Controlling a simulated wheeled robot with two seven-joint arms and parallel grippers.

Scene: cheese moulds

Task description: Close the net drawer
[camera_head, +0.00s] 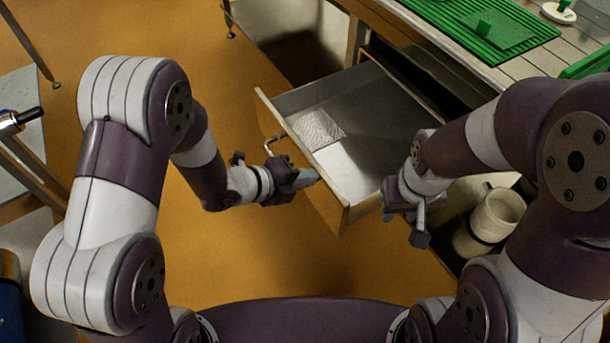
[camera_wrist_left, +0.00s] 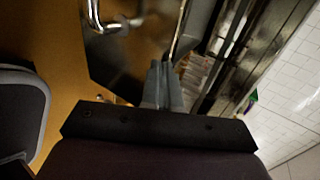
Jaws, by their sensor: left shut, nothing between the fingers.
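The net drawer (camera_head: 378,122) is pulled out from under the worktop, with its inside showing. A folded pale net (camera_head: 318,128) lies in it near the front panel. The metal handle (camera_head: 275,143) is on the outside of the front; it also shows in the left wrist view (camera_wrist_left: 112,22).
The worktop (camera_head: 545,68) with green ribbed mats (camera_head: 480,32) is at the upper right. A cream container (camera_head: 490,222) stands right of the drawer, below the worktop. Orange floor (camera_head: 235,60) lies open left of the drawer. A table edge is at far left.

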